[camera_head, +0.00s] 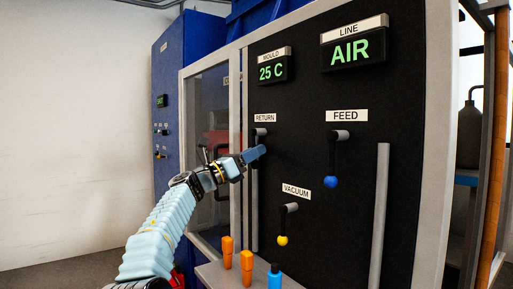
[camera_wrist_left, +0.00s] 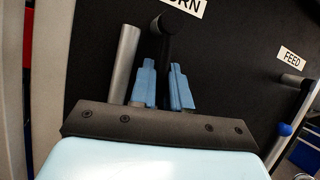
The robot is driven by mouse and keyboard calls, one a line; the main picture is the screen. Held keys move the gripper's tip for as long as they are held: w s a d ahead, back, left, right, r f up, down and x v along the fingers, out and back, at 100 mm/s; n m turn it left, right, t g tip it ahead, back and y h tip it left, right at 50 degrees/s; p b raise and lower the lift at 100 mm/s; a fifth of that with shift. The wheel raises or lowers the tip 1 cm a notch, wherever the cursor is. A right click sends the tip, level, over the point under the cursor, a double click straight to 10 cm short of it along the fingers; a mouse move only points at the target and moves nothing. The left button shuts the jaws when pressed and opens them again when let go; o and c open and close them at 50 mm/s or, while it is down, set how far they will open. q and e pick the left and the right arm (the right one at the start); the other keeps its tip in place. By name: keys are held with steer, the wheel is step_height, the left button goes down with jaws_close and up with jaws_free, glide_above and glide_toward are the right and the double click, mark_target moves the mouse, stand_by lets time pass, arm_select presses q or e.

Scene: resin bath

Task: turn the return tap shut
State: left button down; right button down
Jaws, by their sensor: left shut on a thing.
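The return tap sits under the RETURN sign (camera_head: 265,117) on the black panel, with its grey pivot (camera_head: 260,132) just above my left gripper (camera_head: 255,153). In the left wrist view its black lever (camera_wrist_left: 163,42) runs down between the two blue fingers of the gripper (camera_wrist_left: 162,78). The gripper is shut on the lever. The lever's lower end is hidden by the fingers. My right gripper is not in view.
The feed tap (camera_head: 332,160) with a blue knob hangs down to the right. The vacuum tap (camera_head: 285,225) with a yellow knob is below. Grey vertical pipes (camera_head: 379,215) stand on the panel.

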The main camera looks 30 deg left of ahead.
arm_select(q)
steer(key=shift+w+a+m+g+h+p, duration=0.1)
steer(key=shift+a+m+g+h+p, duration=0.15)
steer(key=shift+m, duration=0.25)
steer(key=shift+w+a+m+g+h+p, duration=0.15)
steer(key=shift+m+g+p, duration=0.1)
steer(key=shift+m, duration=0.25)
steer(key=shift+s, duration=0.1)
steer(key=c, duration=1.2)
jaws_free()
steer(key=shift+o, duration=0.2)
